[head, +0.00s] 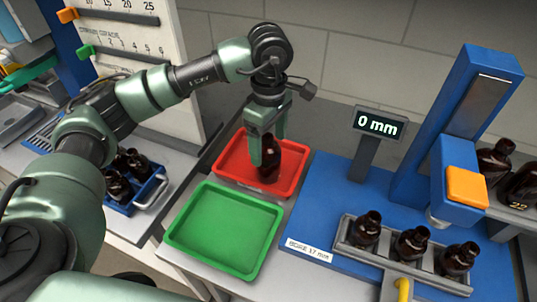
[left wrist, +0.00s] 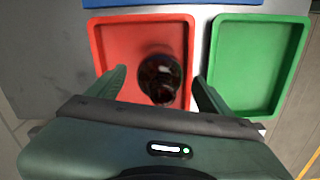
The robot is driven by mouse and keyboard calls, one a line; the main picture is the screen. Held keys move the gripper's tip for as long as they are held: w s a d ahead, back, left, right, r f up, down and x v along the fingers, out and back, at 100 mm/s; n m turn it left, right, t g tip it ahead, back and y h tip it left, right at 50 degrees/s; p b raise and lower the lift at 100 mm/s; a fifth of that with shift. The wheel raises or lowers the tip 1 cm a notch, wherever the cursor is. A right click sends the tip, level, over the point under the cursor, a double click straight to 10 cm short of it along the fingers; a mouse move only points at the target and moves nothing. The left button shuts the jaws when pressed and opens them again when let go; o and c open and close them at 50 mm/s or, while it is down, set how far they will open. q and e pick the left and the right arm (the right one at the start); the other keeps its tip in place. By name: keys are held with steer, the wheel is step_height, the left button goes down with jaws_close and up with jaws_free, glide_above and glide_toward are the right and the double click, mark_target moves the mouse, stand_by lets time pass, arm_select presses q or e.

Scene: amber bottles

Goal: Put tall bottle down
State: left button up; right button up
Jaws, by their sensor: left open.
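A tall amber bottle (head: 270,160) stands in the red tray (head: 232,164) in the head view. The bottle (left wrist: 160,78) also shows from above in the left wrist view, inside the red tray (left wrist: 104,45). My left gripper (head: 268,155) points down over the red tray, its fingers around the bottle. In the left wrist view the fingers of my left gripper (left wrist: 160,85) are spread, with gaps on both sides of the bottle. My right gripper is in neither view.
An empty green tray (head: 222,232) lies in front of the red one. A blue gauge stand (head: 440,150) reading 0 mm holds several bottles in a rack (head: 390,259) at right. A blue crate (head: 150,186) with bottles stands at left.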

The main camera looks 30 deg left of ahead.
arm_select(q)
step_height(320, 180, up, 8)
steer(key=shift+f+b, duration=0.1)
steer(key=shift+b, duration=0.6)
